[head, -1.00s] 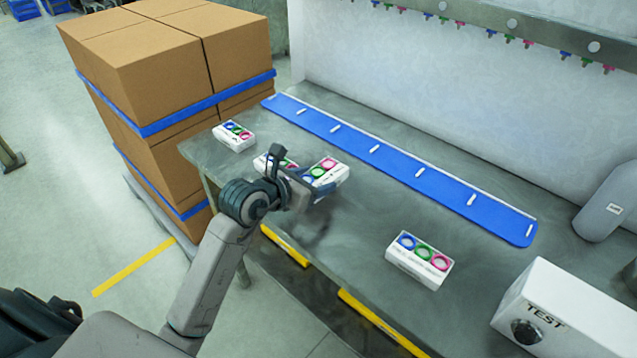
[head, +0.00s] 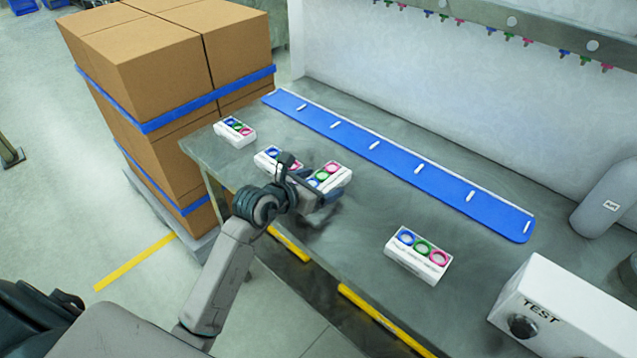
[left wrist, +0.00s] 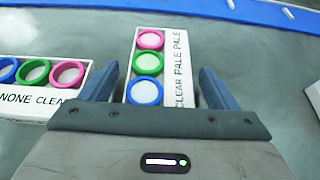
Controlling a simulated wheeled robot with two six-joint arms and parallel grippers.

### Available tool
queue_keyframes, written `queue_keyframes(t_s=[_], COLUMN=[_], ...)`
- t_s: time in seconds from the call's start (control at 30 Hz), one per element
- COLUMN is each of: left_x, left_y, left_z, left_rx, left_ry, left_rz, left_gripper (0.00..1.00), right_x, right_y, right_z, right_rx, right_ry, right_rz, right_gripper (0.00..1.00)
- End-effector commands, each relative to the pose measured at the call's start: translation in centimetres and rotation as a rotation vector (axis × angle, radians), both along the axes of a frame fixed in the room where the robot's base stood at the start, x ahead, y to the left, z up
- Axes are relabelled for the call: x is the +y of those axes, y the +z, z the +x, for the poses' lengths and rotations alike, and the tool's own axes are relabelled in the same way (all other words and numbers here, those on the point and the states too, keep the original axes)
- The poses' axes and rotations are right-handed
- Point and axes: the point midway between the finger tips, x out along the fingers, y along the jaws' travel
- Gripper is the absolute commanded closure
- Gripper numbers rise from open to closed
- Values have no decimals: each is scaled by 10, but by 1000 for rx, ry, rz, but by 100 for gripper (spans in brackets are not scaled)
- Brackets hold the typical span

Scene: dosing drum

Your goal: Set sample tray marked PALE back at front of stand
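A white sample tray (head: 332,179) with blue, green and pink rings lies on the grey bench. In the left wrist view this tray (left wrist: 148,70) carries the words CLEAR PALE PALE along its side. My left gripper (head: 318,190) is over it; in the left wrist view its open fingers (left wrist: 160,80) stand on either side of the tray, with a gap at each side. A second tray (head: 268,158) is just left, partly hidden by the gripper; its label (left wrist: 35,97) reads NONE CLEA, the rest hidden. My right gripper is not in view.
Similar trays stand at the far left (head: 235,132) and front right (head: 418,255); their words are too small to read. A blue strip (head: 400,173) with white marks runs along the back. A white TEST box (head: 550,310) stands at right. Stacked cartons (head: 150,70) flank the bench.

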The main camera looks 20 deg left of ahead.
Motion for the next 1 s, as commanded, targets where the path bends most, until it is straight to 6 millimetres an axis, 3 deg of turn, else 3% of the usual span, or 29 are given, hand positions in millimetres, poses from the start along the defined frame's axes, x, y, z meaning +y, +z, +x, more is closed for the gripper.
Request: queue_keyframes(t_s=[0.37,0.67,0.8,1.0], left_x=[4,22,29,36], left_y=[5,26,36,44], left_z=[-8,-60,-80,-97], left_rx=[-2,0,-1,-1], left_ry=[0,-2,-3,-1], left_rz=[4,7,8,5], left_gripper=[19,19,19,19], right_x=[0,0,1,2], right_y=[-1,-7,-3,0], right_z=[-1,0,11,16], right_rx=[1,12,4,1], right_ry=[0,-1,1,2], right_rz=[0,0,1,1], right_gripper=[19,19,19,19])
